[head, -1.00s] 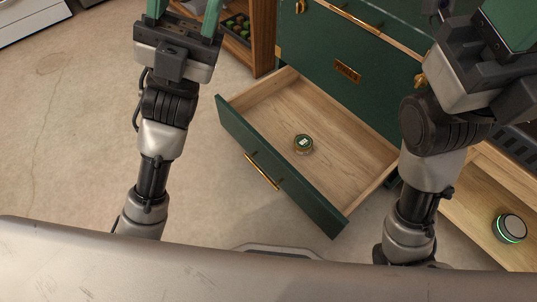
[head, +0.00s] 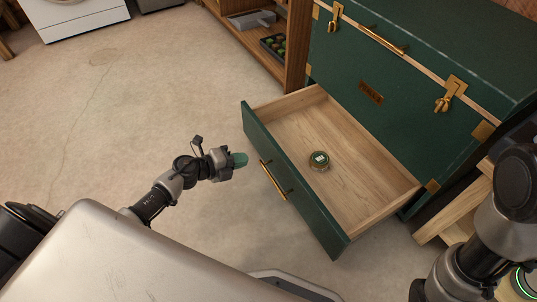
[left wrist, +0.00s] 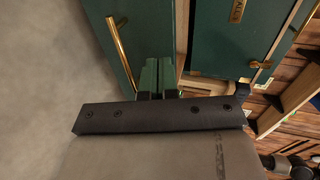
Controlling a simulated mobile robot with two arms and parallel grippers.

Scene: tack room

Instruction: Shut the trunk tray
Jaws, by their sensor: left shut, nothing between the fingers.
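The green trunk (head: 400,60) stands at the upper right in the head view, with brass latches and a name plate. Its tray (head: 395,195), a wooden drawer with a green front and brass handle (head: 273,180), is pulled well out. A small round tin (head: 319,161) lies in it. My left gripper (head: 240,160) is shut and empty, just left of the tray front. In the left wrist view its green fingers (left wrist: 158,78) are together near the tray front (left wrist: 150,30) and brass handle (left wrist: 122,57); contact cannot be told. My right gripper is out of view.
A wooden shelf unit (head: 262,45) with a dark tray of small round items stands left of the trunk. My right arm is at the lower right, near a low wooden shelf (head: 455,215). The floor left of the tray is clear.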

